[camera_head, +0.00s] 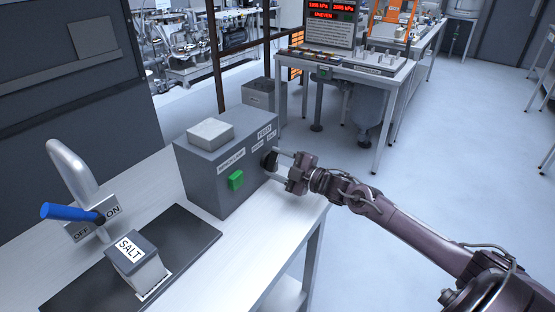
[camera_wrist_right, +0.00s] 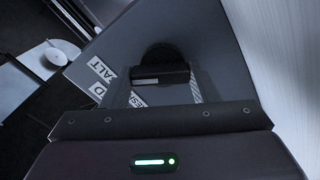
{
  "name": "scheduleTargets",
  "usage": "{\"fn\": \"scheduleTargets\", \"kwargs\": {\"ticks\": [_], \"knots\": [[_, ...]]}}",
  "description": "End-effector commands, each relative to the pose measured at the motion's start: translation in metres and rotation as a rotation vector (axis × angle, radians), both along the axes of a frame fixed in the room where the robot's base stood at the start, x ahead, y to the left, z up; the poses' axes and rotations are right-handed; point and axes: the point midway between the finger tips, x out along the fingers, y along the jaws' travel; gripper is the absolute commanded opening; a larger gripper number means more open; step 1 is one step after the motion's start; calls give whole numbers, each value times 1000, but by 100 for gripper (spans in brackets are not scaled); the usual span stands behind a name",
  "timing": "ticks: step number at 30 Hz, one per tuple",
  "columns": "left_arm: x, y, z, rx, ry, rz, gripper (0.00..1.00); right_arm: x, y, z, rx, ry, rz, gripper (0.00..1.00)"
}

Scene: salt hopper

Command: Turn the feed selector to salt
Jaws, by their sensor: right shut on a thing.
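The feed selector is a dark knob (camera_head: 269,160) on the right-hand face of a grey box (camera_head: 205,165), below its FEED label (camera_head: 264,133). My right gripper (camera_head: 279,164) comes in from the right and is shut on the knob. In the right wrist view the black knob (camera_wrist_right: 162,72) sits before the gripper, with a SALT label (camera_wrist_right: 101,69) to its left. Other labels are partly covered, so the exact setting of the knob is hard to tell. My left gripper is not in view.
A green button (camera_head: 236,180) is on the box's front, and a light block (camera_head: 210,134) lies on top. A SALT container (camera_head: 138,262) stands on a dark mat (camera_head: 75,290), near a blue lever (camera_head: 70,213) with OFF and ON labels. The bench front is bare.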

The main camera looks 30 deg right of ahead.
Motion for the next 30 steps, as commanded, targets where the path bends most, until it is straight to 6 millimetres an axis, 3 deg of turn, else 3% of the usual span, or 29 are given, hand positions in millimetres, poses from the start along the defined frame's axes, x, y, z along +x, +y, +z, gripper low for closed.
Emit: {"fn": "scheduleTargets", "kwargs": {"ticks": [22, 23, 27, 30], "knots": [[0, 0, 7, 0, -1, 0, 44, 0, 0, -2, 83, 37, 0, 32], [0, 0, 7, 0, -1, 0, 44, 0, 0, -2, 83, 37, 0, 57], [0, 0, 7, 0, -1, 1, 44, 0, 0, -1, 82, 36, 0, 76], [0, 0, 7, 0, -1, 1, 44, 0, 0, -1, 82, 35, 0, 76]]}}
